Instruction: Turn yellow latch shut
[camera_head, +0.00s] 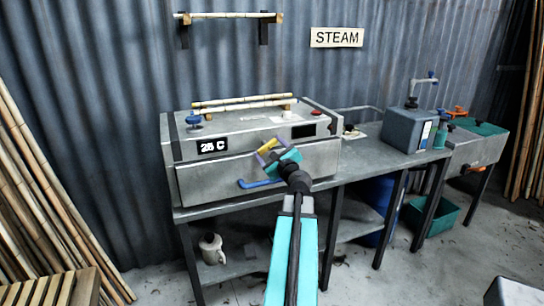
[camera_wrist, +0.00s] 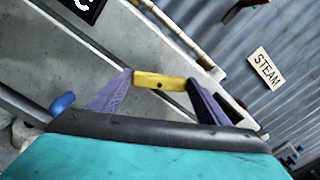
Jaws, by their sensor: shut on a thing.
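The yellow latch (camera_head: 267,152) is a short bar on the front of the grey metal steam box (camera_head: 230,180). My gripper (camera_head: 268,155) is at the latch, with its purple fingers around it. In the wrist view the latch (camera_wrist: 160,80) lies between the two purple fingers (camera_wrist: 160,88) of my gripper, and the gripper is shut on it. In the head view the latch slants down to the right. Part of the latch and the box front behind my gripper are hidden.
A blue handle (camera_head: 258,183) sticks out low on the box front, just left of my wrist. A blue valve (camera_head: 194,118) and bamboo poles (camera_head: 243,103) are on top. A grey tank (camera_head: 408,130) stands right on the bench. Bamboo poles (camera_head: 40,190) lean at left.

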